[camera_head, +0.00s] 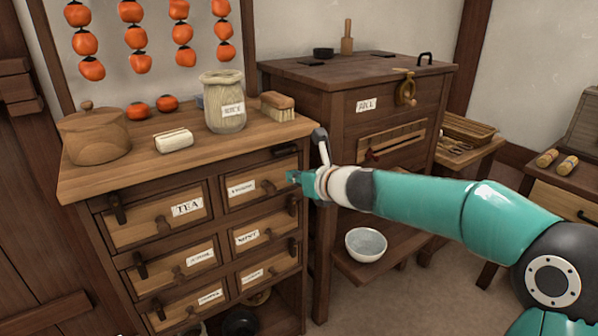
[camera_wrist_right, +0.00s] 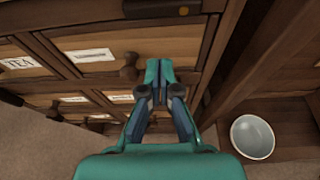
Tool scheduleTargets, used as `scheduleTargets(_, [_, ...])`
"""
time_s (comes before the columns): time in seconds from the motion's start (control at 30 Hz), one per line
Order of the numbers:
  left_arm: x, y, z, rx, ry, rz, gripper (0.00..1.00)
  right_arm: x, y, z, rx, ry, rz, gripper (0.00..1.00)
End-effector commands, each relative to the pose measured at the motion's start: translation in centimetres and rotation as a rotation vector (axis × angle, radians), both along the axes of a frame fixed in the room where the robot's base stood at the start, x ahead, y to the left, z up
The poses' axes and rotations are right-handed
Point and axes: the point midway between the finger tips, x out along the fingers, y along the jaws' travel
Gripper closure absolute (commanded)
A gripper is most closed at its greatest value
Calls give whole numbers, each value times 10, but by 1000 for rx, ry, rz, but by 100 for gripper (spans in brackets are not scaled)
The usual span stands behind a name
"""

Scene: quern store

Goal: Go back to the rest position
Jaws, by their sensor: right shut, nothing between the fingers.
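My right arm comes in from the right in the head view. Its gripper (camera_head: 297,178) is in front of the upper right drawer of the wooden drawer chest (camera_head: 220,139), close to that drawer's knob. In the right wrist view the gripper (camera_wrist_right: 159,68) is shut with nothing between its fingertips. The fingertips appear just right of a round wooden drawer knob (camera_wrist_right: 129,68); I cannot tell whether they touch it. The labelled drawers look shut. My left gripper is in neither view.
A white bowl (camera_head: 366,244) stands on a low shelf right of the chest; it also shows in the wrist view (camera_wrist_right: 252,137). A jar (camera_head: 223,103), brush (camera_head: 278,106), lidded pot (camera_head: 93,135) and white block (camera_head: 173,140) stand on the chest. A wooden bin (camera_head: 345,80) stands behind my arm.

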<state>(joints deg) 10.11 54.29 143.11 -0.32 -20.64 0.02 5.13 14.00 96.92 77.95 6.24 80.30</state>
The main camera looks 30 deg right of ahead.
Motion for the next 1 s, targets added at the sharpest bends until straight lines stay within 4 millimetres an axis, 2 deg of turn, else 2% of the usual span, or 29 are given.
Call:
scheduleTargets(0.1, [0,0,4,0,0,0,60,-24,-2,10,-1,2,3,100])
scheduleTargets(0.3, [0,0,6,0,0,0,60,-51,-5,18,0,5,5,100])
scheduleTargets(0.57, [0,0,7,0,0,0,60,-59,-5,18,0,9,7,100])
scheduleTargets(0.67, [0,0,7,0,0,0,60,-56,-1,7,4,27,16,100])
scheduleTargets(0.77, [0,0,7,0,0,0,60,-48,9,-23,13,81,37,100])
scheduleTargets(0.87, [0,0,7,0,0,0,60,-44,28,-73,24,172,77,100])
scheduleTargets(0.97, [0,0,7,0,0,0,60,-52,52,-139,4,295,144,100])
scheduleTargets(1.0, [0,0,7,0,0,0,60,-59,62,-167,-18,348,178,100])
